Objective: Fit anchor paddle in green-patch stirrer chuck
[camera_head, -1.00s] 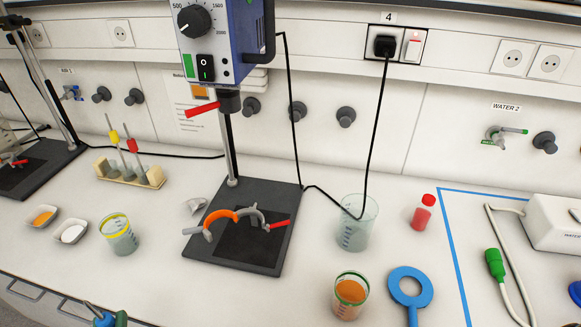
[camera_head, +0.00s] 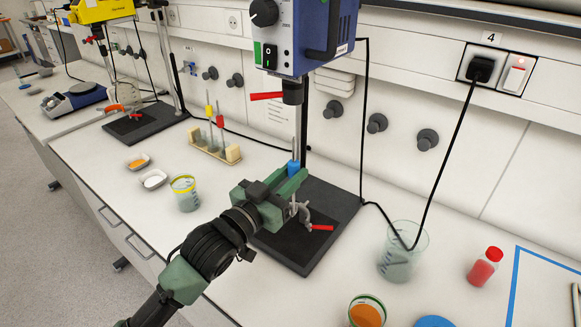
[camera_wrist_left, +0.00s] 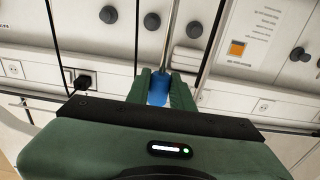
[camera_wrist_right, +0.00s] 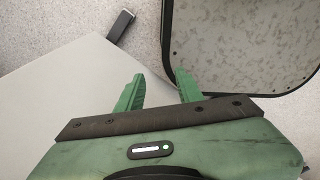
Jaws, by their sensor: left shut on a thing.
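The stirrer (camera_head: 318,35) with a green patch (camera_head: 269,57) hangs on its stand. Its dark chuck (camera_head: 293,91), with a red lever (camera_head: 266,96), points down. My left gripper (camera_head: 291,176) is shut on the blue sleeve (camera_head: 293,168) of a metal shaft (camera_head: 296,145), which I take for the anchor paddle. The shaft stands roughly upright below the chuck, with a gap between them. The sleeve also shows between the fingers in the left wrist view (camera_wrist_left: 158,88). The paddle's lower end is hidden. My right gripper (camera_wrist_right: 158,90) is open and empty in the right wrist view.
A grey clamp (camera_head: 302,213) with a red handle is partly hidden beside my left gripper, over the black base (camera_head: 335,208). A beaker (camera_head: 403,252) and red bottle (camera_head: 485,267) stand right. A rack (camera_head: 215,150) with yellow- and red-sleeved rods stands left.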

